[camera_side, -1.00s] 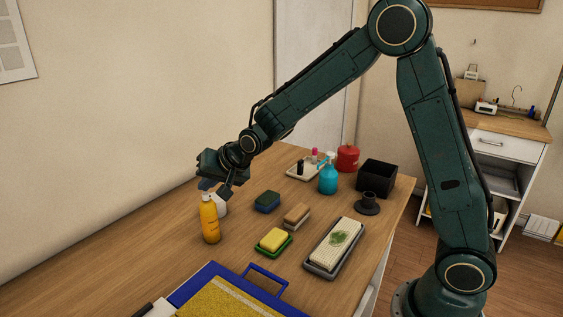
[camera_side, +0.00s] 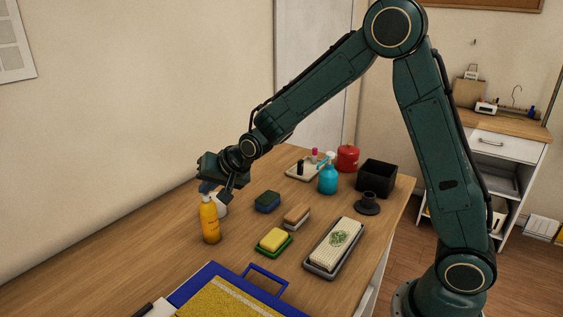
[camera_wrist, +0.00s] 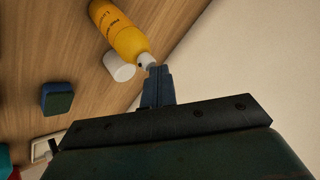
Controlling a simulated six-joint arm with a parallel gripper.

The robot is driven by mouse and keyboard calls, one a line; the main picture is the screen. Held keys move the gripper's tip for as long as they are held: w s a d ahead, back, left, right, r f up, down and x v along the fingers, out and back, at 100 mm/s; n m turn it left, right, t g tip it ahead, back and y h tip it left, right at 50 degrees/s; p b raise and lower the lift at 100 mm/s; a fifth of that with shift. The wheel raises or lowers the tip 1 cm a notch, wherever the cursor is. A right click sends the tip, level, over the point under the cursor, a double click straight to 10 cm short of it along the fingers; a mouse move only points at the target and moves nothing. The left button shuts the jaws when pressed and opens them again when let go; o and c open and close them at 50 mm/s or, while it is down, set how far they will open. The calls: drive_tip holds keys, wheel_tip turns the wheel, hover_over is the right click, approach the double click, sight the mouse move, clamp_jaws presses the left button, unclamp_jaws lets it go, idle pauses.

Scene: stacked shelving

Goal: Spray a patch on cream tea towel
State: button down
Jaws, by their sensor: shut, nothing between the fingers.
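A folded cream cloth (camera_side: 326,256) with a green mark, seemingly the tea towel, lies on a grey tray (camera_side: 309,266) at the right. My gripper is well away from it.
A white object (camera_side: 222,206) is close behind the yellow bottle. A blue-green sponge (camera_side: 267,202), a brush (camera_side: 297,216) and a yellow sponge (camera_side: 273,240) lie mid-table. A teal bottle (camera_side: 328,180), red container (camera_side: 348,158) and black box (camera_side: 377,177) stand at the back right.

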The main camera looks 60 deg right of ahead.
drive_tip(key=shift+r, duration=0.55)
idle(0.4)
drive_tip(key=shift+r, duration=2.9)
idle(0.5)
wheel_tip(320, 180, up, 3)
drive_tip(key=shift+f, duration=0.1)
drive_tip(key=shift+f, duration=4.45)
